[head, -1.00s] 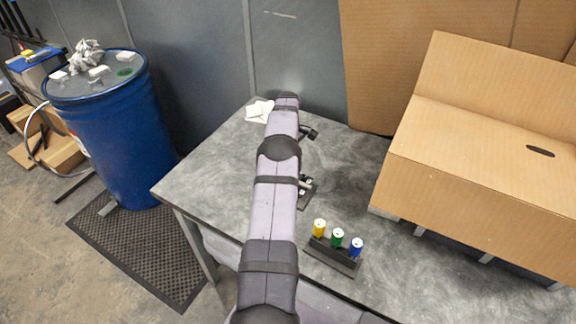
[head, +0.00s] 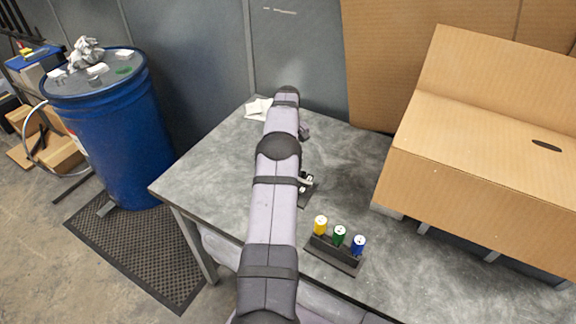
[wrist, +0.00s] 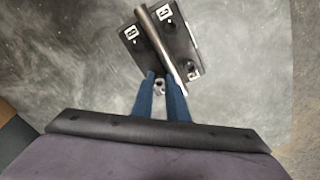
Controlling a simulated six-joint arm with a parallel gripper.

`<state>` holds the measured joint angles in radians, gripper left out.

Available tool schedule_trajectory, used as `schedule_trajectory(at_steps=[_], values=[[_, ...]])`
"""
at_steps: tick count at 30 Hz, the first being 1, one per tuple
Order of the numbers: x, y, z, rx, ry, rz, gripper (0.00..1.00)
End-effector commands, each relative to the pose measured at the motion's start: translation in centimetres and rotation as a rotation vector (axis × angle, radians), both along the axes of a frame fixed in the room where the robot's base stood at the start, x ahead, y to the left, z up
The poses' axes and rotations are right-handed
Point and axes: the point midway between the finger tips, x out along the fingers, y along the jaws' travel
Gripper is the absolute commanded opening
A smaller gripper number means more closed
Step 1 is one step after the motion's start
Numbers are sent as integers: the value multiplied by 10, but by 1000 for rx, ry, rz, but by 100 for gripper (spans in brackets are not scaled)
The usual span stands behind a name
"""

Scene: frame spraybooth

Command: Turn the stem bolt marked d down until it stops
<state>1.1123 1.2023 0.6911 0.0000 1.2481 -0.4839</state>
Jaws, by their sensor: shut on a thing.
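A dark plate (wrist: 125,36) with small white letter labels lies on the table in the wrist view. One label looks like a B, another is unclear; I cannot make out a d. A bare metal rod (wrist: 160,42) crosses above the plate at a slant. My gripper (wrist: 162,78) has blue fingers at the plate's near edge, shut on a small silver bolt piece (wrist: 159,86) largely hidden between them. I cannot tell whether this is the bolt marked d. In the head view, my arm hides the gripper; part of the fixture (head: 307,184) shows to its right.
A dark rack (head: 333,253) holds yellow, green and blue cylinders in front of the fixture. A large cardboard box (head: 480,190) stands at the table's right. White cloth or paper (head: 258,108) lies at the back left. Bare tabletop lies between.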

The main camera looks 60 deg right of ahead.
Motion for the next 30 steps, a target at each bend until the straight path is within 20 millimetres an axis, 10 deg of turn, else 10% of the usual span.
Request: schedule_trajectory(at_steps=[30], values=[[4, 2, -1, 1, 1, -964, 0]])
